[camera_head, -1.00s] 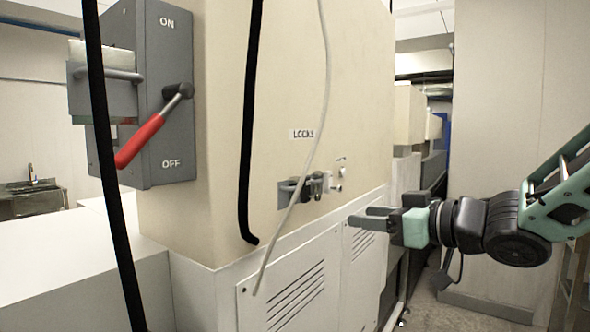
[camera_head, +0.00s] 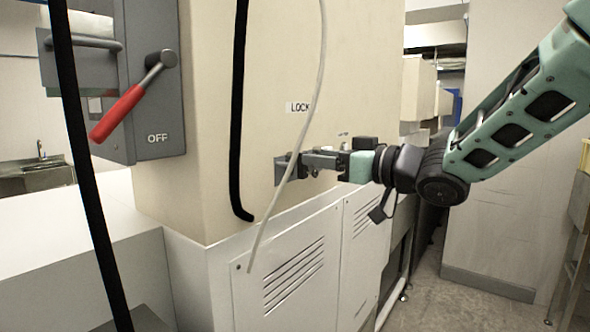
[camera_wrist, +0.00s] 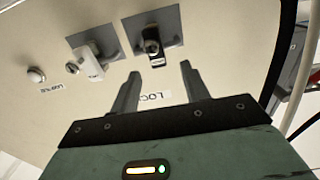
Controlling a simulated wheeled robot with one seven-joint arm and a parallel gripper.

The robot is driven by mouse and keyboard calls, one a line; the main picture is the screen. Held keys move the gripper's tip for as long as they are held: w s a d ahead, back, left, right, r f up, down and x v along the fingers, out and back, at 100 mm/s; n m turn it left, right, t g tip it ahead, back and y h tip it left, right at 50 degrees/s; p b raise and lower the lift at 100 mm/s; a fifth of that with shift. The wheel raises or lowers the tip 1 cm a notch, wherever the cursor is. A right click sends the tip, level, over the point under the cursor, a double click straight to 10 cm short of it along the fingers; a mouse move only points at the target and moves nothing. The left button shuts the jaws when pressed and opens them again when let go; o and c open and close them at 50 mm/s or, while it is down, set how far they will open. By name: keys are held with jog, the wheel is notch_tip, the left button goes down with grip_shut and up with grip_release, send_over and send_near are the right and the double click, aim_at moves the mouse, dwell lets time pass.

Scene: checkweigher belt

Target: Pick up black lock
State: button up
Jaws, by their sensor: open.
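The black lock (camera_wrist: 153,47) hangs on a grey plate (camera_wrist: 171,22) on the beige machine panel, under a LOCKS label. In the wrist view it is just beyond my open fingertips (camera_wrist: 160,72), roughly between their lines and apart from them. In the head view my gripper (camera_head: 305,162) reaches left to the lock plate (camera_head: 280,172) and hides most of the lock there. A whitish lock (camera_wrist: 93,66) hangs on a second grey plate to the left in the wrist view. My fingers hold nothing.
A grey switch box (camera_head: 150,100) with a red-handled lever (camera_head: 122,108) is at the left. A thick black cable (camera_head: 238,110) and a thin pale cable (camera_head: 320,100) hang in front of the panel. A round knob (camera_wrist: 36,75) sits beside the whitish lock.

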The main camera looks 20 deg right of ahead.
aim_at(301, 168)
jog(key=x, duration=0.5)
jog(key=shift+w+a, duration=0.15)
jog(key=shift+w, duration=0.2)
grip_shut()
